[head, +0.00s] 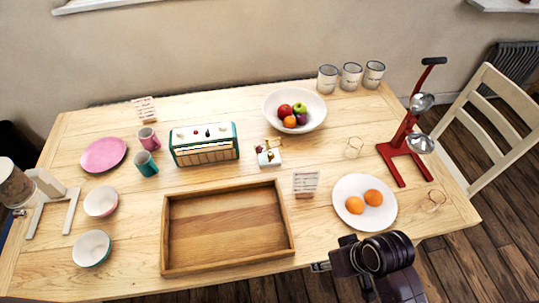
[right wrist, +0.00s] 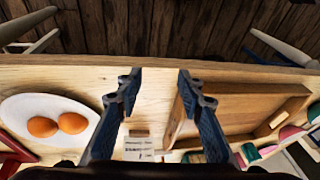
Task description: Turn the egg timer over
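I cannot clearly pick out the egg timer. A small white piece with gold and dark red parts (head: 268,156) stands behind the tray, and a small clear item with a thin tan outline (head: 353,147) stands right of it; either could be the timer. A similar outlined item (head: 433,200) lies near the right table edge.
A wooden tray (head: 168,235) and an egg plate (head: 345,214) fill the front, with a card (head: 306,183) between them. A radio (head: 204,146), a fruit bowl (head: 272,108), cups (head: 148,138), bowls (head: 91,249) and a red stand (head: 399,140) surround them.

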